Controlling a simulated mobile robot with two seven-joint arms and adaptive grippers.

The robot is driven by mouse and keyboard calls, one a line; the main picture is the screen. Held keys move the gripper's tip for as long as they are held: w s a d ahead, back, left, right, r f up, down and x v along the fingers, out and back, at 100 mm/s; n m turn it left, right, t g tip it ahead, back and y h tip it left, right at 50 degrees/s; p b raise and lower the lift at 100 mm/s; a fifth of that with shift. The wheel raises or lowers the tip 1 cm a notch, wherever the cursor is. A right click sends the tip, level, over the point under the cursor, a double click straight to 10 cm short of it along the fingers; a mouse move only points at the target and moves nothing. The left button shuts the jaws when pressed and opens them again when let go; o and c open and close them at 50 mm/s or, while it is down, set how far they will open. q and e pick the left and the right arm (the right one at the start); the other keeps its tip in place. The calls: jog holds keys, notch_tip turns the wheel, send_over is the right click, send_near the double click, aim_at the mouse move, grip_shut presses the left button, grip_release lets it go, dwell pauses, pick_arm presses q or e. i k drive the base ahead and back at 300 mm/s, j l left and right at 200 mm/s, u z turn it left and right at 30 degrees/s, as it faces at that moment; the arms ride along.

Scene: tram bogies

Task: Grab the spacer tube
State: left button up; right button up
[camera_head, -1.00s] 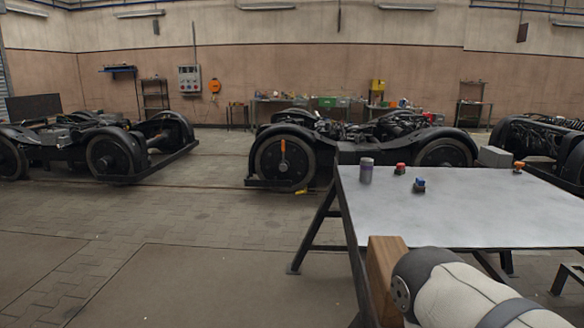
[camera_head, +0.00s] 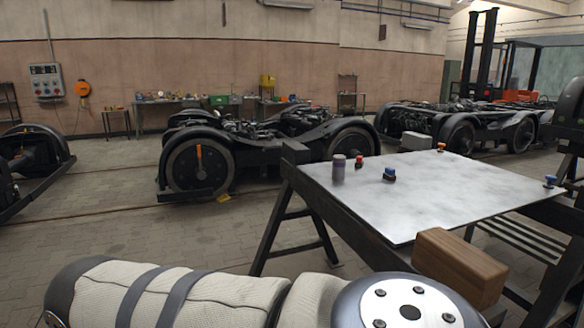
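A grey-purple cylinder (camera_head: 339,170) stands upright near the far-left corner of the metal-topped table (camera_head: 450,195). One of my arms crosses the bottom of the view, well short of the cylinder. Neither gripper shows, so I cannot see whether they hold anything. Nothing is seen touching the cylinder.
A red-topped piece (camera_head: 359,162), a blue-topped piece (camera_head: 389,175), an orange piece (camera_head: 441,147) and another blue piece (camera_head: 550,181) are spread on the table. A wooden block (camera_head: 460,268) overlaps its front edge; its support is hidden. A bogie (camera_head: 200,165) stands behind.

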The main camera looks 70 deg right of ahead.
aim_at(338, 162)
jog(key=i+l+z, duration=0.15)
jog(key=i+z, duration=0.15)
jog(key=z, duration=0.15)
jog(key=i+z, duration=0.7)
jog(key=z, duration=0.25)
jog(key=i+j+z, duration=0.25)
jog(key=z, duration=0.2)
jog(key=i+z, duration=0.2)
jog(key=z, duration=0.2)
jog(key=i+z, duration=0.15)
jog(key=z, duration=0.3)
jog(key=i+z, duration=0.2)
jog(key=z, duration=0.2)
jog(key=i+j+z, duration=0.1)
jog(key=z, duration=0.3)
jog(key=i+j+z, duration=0.2)
jog(key=z, duration=0.25)
